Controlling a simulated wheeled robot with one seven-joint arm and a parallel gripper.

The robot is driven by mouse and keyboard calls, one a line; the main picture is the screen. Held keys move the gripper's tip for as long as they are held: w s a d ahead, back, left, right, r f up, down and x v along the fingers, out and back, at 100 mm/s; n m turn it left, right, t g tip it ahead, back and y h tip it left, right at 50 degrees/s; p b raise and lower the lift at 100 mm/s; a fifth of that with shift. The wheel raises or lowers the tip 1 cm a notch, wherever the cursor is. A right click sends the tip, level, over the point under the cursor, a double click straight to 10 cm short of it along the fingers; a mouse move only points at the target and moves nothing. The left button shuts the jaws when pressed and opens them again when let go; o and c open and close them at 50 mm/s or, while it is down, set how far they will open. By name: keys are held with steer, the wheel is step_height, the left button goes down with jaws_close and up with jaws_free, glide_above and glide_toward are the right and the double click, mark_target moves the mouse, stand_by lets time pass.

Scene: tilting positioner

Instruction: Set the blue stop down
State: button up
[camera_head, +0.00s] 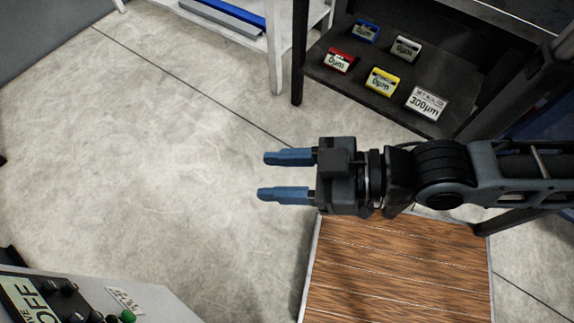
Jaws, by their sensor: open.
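My gripper (263,176) is at the middle of the view, pointing left. Its two blue fingers are spread apart with nothing between them, over bare floor. A small blue block (366,30) with a display reading 0µm sits on the dark shelf (330,88) at the upper right, away from my gripper. I cannot tell whether this block is the blue stop. A long blue bar (230,13) lies on a white surface at the top, partly cut off by the frame edge.
Red (339,60), yellow (382,82) and white (406,48) display blocks and a 300µm label (427,102) share the shelf. A wooden-topped surface (395,275) is below my arm. A control panel (75,300) is at lower left. The left floor is clear.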

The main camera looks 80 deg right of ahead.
steer(key=shift+m+h, duration=0.6)
steer(key=shift+h, duration=0.2)
steer(key=v, duration=0.6)
steer(key=shift+d+f, duration=0.1)
steer(key=shift+d, duration=0.2)
steer(key=shift+w, duration=0.1)
steer(key=w+a+n+g+y, duration=0.1)
steer(key=w+a+n+y, duration=0.3)
steer(key=w, duration=0.5)
steer(key=w+a+n+y, duration=0.2)
steer(key=w+a+y, duration=0.3)
steer(key=w, duration=0.5)
steer(key=w+a+r+n+g+y, duration=0.1)
steer(key=a+r, duration=0.3)
steer(key=a, duration=0.6)
steer(key=w+a+r+n+g+y+p, duration=0.1)
steer(key=a+r+n+g+y, duration=0.2)
steer(key=a, duration=0.7)
steer(key=w+a+r+n+g+y+p, duration=0.1)
steer(key=a+r+n+g+y, duration=0.2)
steer(key=a+r, duration=0.3)
steer(key=shift+a+r+y, duration=0.1)
steer(key=shift+a+y, duration=0.2)
steer(key=shift+a, duration=1.7)
steer(key=shift+w+a, duration=0.15)
steer(key=shift+a, duration=0.3)
